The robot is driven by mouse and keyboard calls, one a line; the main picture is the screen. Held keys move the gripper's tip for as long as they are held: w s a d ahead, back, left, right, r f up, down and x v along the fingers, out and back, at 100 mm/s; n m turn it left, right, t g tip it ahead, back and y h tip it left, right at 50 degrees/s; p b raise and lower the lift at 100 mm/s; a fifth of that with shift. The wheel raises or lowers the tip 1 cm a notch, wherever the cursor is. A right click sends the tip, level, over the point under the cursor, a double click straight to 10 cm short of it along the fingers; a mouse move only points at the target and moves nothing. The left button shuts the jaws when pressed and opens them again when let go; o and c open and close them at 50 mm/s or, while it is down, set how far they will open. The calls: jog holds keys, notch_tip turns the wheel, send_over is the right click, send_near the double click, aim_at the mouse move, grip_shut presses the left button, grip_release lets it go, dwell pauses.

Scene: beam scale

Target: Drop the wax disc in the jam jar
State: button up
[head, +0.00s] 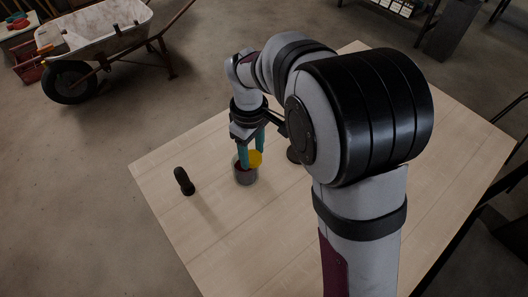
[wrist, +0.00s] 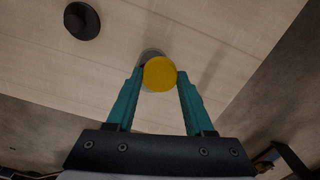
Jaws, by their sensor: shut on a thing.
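The wax disc (head: 255,159) is a flat yellow round. My gripper (head: 252,164) is shut on it, with a teal finger on either side. The wrist view shows the disc (wrist: 159,73) between the tips of my gripper (wrist: 160,76). The jam jar (head: 246,178) is a small greyish round jar with some dark red inside, standing on the table. The disc is over the jar's opening and hides part of it in both views. In the wrist view only a grey arc of the jar (wrist: 151,53) shows past the disc. The exact height of the disc above the rim is hard to tell.
A black upright object (head: 184,181) stands on the wooden table (head: 190,240) left of the jar. Another dark object (head: 293,155) is to the right, partly behind my arm. A dark round thing (wrist: 82,20) shows in the wrist view. The table front is clear.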

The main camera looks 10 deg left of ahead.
jog(key=w+a+r, duration=0.2)
jog(key=w, duration=0.1)
jog(key=shift+w+a, duration=0.1)
jog(key=shift+a, duration=0.3)
jog(key=shift+f, duration=3.65)
